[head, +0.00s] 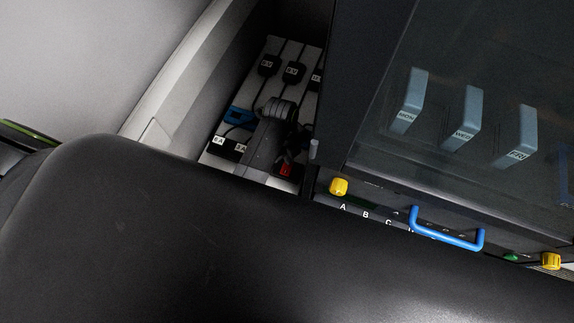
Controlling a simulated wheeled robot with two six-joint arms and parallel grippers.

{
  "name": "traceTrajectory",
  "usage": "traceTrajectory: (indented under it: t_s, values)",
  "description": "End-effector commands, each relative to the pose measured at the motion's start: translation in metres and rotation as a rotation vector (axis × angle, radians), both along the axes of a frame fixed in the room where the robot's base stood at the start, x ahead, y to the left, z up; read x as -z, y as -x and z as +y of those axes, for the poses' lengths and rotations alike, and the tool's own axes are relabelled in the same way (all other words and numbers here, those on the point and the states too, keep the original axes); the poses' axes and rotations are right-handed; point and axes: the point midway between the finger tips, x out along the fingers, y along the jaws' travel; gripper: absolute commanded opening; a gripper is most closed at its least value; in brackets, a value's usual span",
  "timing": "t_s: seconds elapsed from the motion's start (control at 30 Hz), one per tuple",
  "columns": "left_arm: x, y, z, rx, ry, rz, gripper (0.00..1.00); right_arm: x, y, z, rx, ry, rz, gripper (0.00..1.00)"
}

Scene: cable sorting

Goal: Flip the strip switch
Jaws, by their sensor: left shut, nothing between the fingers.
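The power strip (273,46) is a pale board in the narrow recess left of the cabinet. Black labelled plugs (268,65) sit on it. A small red switch (286,169) shows on a dark patch at its near end. My left gripper (288,153) is over that near end, shut and empty, its fingertips close to the red switch. I cannot tell whether they touch it. The gripper hides part of the strip, and my dark arm covers the foreground. My right gripper is not in view.
A cabinet with a clear dark cover (385,150) stands right of the strip, with several labelled blocks inside. Its front has a yellow knob (338,187) and a blue handle (447,239). A blue plug (239,117) and black adapters (228,147) lie left of the gripper.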

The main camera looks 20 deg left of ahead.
Motion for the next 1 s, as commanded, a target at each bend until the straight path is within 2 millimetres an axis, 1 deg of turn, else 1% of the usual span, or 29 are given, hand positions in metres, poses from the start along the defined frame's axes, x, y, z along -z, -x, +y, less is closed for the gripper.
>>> traceTrajectory:
  t_s: [1.0]
  values:
    - [0.014, 0.000, 0.000, 0.000, 0.000, 0.000, 0.00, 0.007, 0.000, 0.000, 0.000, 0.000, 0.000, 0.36]
